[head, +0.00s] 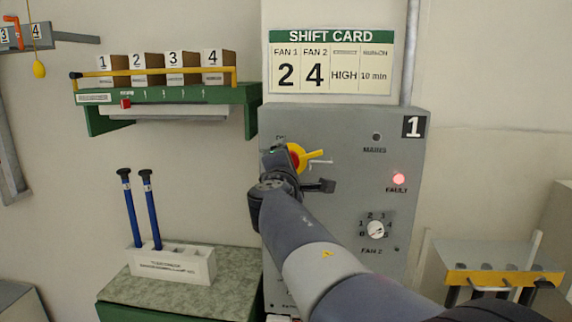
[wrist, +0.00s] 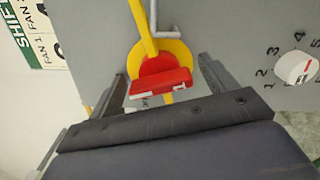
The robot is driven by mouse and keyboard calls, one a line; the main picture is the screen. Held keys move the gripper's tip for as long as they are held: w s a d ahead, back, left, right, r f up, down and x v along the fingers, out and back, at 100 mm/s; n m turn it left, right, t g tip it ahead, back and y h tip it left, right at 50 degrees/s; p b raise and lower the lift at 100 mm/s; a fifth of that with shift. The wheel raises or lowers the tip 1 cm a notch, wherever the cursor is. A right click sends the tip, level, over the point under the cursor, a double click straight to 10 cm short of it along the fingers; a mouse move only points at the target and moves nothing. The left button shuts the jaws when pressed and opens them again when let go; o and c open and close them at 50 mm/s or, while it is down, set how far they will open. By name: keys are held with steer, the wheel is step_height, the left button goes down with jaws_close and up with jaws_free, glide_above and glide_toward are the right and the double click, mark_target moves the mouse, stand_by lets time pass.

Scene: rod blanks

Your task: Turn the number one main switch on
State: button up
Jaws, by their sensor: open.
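The main switch is on the grey cabinet marked 1 (head: 412,127). It has a yellow round plate (wrist: 178,55) and a red handle (wrist: 160,84); in the head view its yellow part (head: 297,152) shows just past my gripper. A yellow bar (wrist: 143,25) and a bent grey metal piece (wrist: 165,32) stick out at the switch. My gripper (wrist: 160,72) is open, with one finger on each side of the red handle. The fingers appear apart from it; whether they touch is hard to tell. My arm hides part of the switch and its lettering in the head view.
A lit red FAULT lamp (head: 399,179) and the FAN 2 dial (head: 376,230) are right of the switch. The shift card (head: 331,62) hangs above. A green shelf (head: 160,95) with numbered boxes and a bench (head: 230,285) are left. A yellow-fronted rack (head: 500,278) stands right.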

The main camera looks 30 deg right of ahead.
steer(key=c, duration=1.4)
steer(key=m+b, duration=0.1)
steer(key=b, duration=0.1)
steer(key=shift+f+m+b, duration=0.3)
steer(key=shift+f+b, duration=0.05)
steer(key=shift+m+b, duration=0.7)
steer(key=shift+b, duration=0.25)
steer(key=shift+r+m+b, duration=0.3)
steer(key=shift+m, duration=0.2)
steer(key=o, duration=1.4)
steer(key=shift+s+a, duration=0.1)
